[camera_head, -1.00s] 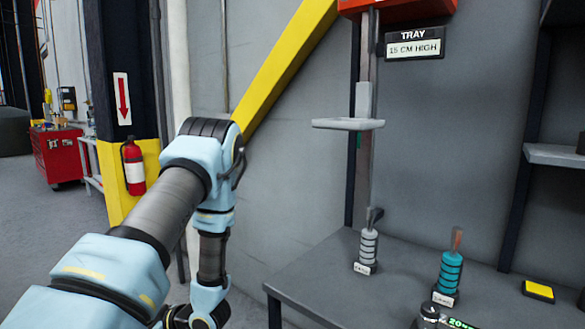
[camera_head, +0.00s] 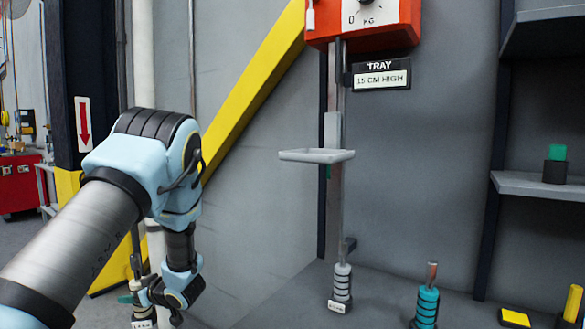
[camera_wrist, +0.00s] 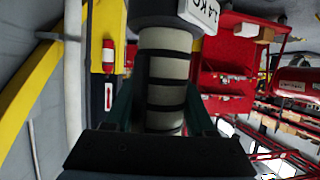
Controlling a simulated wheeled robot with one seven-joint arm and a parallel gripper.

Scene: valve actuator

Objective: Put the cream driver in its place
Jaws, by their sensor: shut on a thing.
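The cream driver (camera_wrist: 165,95) has cream bands split by dark rings and a white label ending in KG. It fills the middle of the wrist view, between the dark green fingers of my gripper (camera_wrist: 163,122). In the head view my gripper (camera_head: 145,297) is at the lower left, shut on the driver. The driver's labelled dark base (camera_head: 143,320) shows just below the fingers, and the driver looks about upright. It is left of the table, clear of the other drivers. No place marked for the cream driver can be made out.
A grey driver (camera_head: 341,285), a teal driver (camera_head: 427,305) and a yellow one (camera_head: 572,303) stand on the table (camera_head: 385,302), with a yellow pad (camera_head: 514,318). A small tray (camera_head: 316,156) sits below a red scale (camera_head: 385,25). A shelf (camera_head: 535,185) is at right.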

